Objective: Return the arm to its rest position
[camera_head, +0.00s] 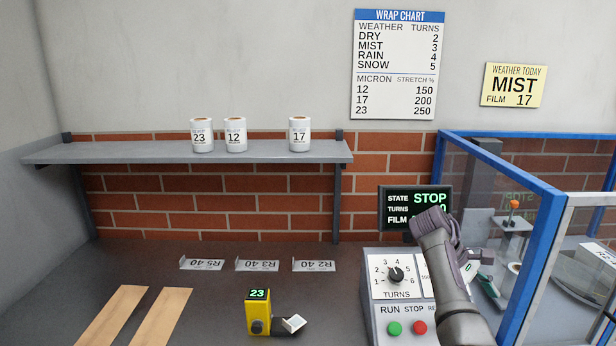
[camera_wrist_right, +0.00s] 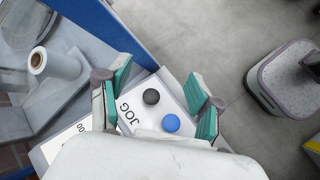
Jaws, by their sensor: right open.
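My right arm (camera_head: 447,270) comes up from the lower right and covers part of the control box and the state display (camera_head: 398,203). My right gripper (camera_head: 478,276) is open and empty beside the control box. In the right wrist view my right gripper (camera_wrist_right: 163,92) has its teal pads spread apart. A black button (camera_wrist_right: 151,97), a blue button (camera_wrist_right: 171,123) and the word JOG show between them. I cannot tell whether a finger touches the box. My left gripper is not in view.
The control box (camera_head: 377,293) has a turns knob (camera_head: 395,275), a green button (camera_head: 394,328) and a red button (camera_head: 420,327). A blue frame (camera_head: 532,240) stands right of my arm. A film roll (camera_wrist_right: 55,65) stands inside it. A yellow device (camera_head: 257,312) sits on the dark table.

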